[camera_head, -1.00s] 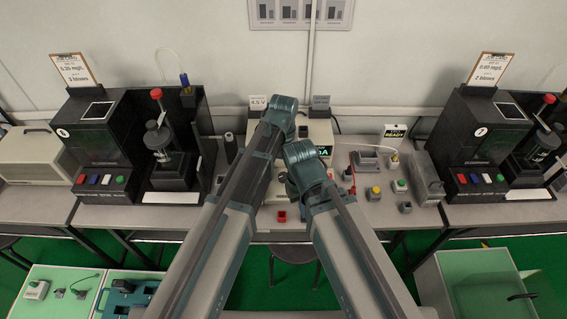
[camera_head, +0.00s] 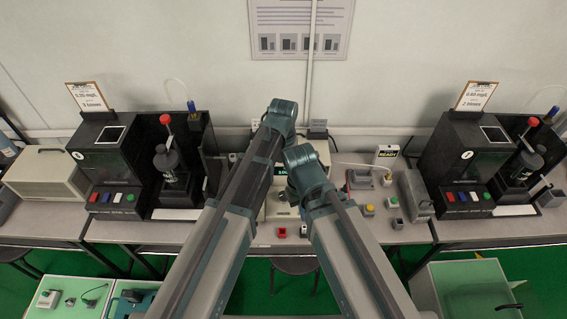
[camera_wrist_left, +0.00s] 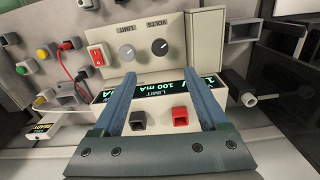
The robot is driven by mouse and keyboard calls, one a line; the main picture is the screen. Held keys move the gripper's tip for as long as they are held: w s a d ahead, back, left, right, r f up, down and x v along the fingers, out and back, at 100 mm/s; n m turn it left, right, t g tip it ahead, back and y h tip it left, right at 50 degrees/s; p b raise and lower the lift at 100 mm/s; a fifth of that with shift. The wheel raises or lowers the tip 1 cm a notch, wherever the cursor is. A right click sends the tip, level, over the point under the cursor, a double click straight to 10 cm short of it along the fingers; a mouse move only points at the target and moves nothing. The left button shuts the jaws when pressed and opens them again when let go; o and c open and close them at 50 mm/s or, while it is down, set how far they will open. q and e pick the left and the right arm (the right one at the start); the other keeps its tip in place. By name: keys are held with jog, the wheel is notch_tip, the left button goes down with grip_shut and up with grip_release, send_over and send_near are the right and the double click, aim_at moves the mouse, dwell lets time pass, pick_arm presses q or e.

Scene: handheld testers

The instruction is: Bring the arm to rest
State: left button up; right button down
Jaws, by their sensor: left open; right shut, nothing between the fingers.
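My left arm (camera_head: 262,165) reaches up from the bottom in the head view, with its teal end joint over the bench. Its jaws are hidden there. In the left wrist view the left gripper (camera_wrist_left: 155,76) is open, its blue-grey fingers apart with nothing between them. Beyond them is a pale power supply (camera_wrist_left: 175,50) with a red switch, two knobs and a lit display reading "LIMIT 100 mA". My right arm (camera_head: 335,215) reaches up beside the left one, its teal joint lower and close to it.
Dark testers stand at the left (camera_head: 110,160) and right (camera_head: 460,155) of the bench (camera_head: 250,232). A red open block (camera_head: 282,232) lies near the front edge. A white "READY" box (camera_head: 387,156) stands right of the arms. Green-topped cabinets (camera_head: 75,290) are below left.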

pick_arm(q)
jog(key=s+a+m+y, duration=0.1)
jog(key=s+a+m, duration=0.2)
jog(key=s, duration=1.3)
jog(key=a, duration=0.3)
jog(key=shift+s, duration=0.35)
jog(key=shift+r, duration=0.1)
jog(key=shift+a, duration=0.1)
